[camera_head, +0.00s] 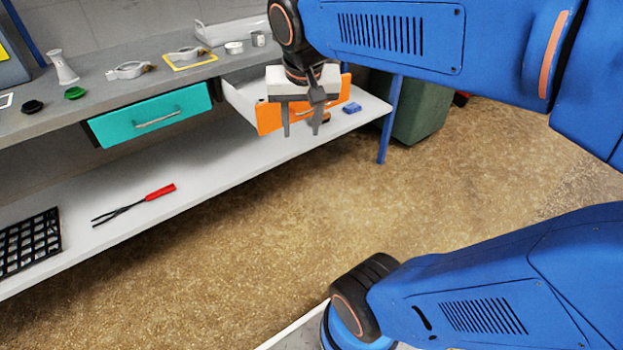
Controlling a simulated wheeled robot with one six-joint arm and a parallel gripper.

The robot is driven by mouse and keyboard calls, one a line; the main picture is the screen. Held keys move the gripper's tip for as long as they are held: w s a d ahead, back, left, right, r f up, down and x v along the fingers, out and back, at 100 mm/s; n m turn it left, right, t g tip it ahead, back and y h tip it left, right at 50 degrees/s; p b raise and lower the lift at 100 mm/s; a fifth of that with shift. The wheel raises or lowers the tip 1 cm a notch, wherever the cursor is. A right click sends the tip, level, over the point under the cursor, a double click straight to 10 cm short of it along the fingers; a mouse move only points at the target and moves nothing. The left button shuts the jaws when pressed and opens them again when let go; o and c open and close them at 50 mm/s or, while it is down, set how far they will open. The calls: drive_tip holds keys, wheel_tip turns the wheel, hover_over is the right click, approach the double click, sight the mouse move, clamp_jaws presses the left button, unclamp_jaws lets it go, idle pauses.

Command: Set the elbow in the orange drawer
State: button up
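The orange drawer (270,118) is pulled out below the right end of the grey workbench. Its white side wall (238,101) shows, but most of its inside is hidden behind my gripper. My gripper (302,130) points down in front of and over the drawer. Its two grey fingers are apart, with the orange front visible between them. I cannot make out an elbow for certain, either in the gripper or in the drawer.
A closed teal drawer (115,127) is to the left. The bench holds a metal clamp (128,71), another clamp on a yellow-edged mat (205,58) and a white tray (212,32). A red-handled tool (160,192) lies on the lower shelf. A green bin (420,115) stands right.

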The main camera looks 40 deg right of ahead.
drive_tip(key=s+a+f+n+t+y, duration=0.1)
drive_tip(key=s+a+f+n, duration=0.2)
drive_tip(key=s+f+n, duration=0.2)
drive_tip(key=s+f, duration=0.2)
drive_tip(key=s, duration=0.2)
drive_tip(key=shift+a+f+n+t+y, duration=0.2)
drive_tip(key=shift+a+n+t+y, duration=0.1)
drive_tip(key=shift+a+n, duration=0.1)
drive_tip(key=shift+s, duration=0.1)
idle(0.5)
